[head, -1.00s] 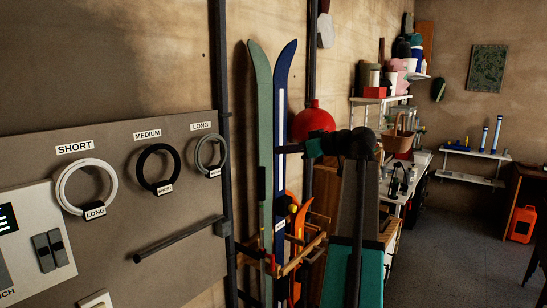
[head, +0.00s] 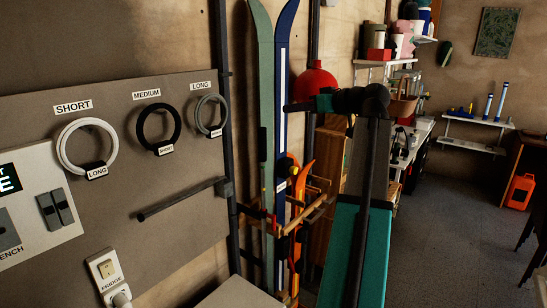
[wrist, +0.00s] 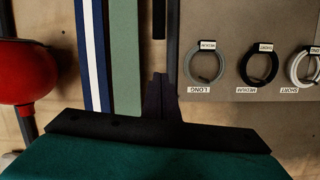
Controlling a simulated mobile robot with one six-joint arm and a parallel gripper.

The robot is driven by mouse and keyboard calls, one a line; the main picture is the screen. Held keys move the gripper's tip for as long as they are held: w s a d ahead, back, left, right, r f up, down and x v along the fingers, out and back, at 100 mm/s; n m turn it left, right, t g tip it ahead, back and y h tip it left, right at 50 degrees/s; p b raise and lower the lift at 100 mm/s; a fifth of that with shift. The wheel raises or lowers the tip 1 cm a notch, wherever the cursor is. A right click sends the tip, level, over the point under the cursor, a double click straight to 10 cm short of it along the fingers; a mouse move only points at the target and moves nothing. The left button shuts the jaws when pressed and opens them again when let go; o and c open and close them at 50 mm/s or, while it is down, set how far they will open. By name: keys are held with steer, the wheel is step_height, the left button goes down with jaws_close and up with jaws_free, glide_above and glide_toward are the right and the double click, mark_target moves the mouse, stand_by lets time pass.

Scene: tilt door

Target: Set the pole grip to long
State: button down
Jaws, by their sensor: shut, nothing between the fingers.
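A grey wall panel (head: 200,150) carries three rings. A white ring (head: 64,154) hangs under the SHORT label with a LONG tag. A black ring (head: 141,130) hangs under MEDIUM with a SHORT tag. A grey ring (head: 199,110) hangs under LONG; its tag reads MEDIUM in the wrist view (wrist: 189,70), where everything appears upside down. A dark bar (head: 180,199) juts from the panel below the rings. I cannot tell which part is the pole grip. My gripper (wrist: 160,80) is shut and empty, apart from the rings, before the skis and panel edge; it also shows in the head view (head: 288,107).
Green (head: 261,110) and blue skis (head: 288,60) stand beside the panel's right edge. A red round object (head: 315,80) is close to my arm. Switches (head: 56,209) and a socket (head: 107,270) are at lower left. Open floor (head: 450,230) lies right.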

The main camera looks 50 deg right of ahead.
step_height(320, 180, down, 29)
steer(key=m+t+b, duration=0.4)
steer(key=m+t, duration=0.1)
steer(key=m, duration=2.9)
steer(key=shift+d+t+y, duration=0.2)
steer(key=shift+t+y, duration=0.1)
steer(key=shift+y, duration=0.1)
steer(key=shift+w, duration=0.15)
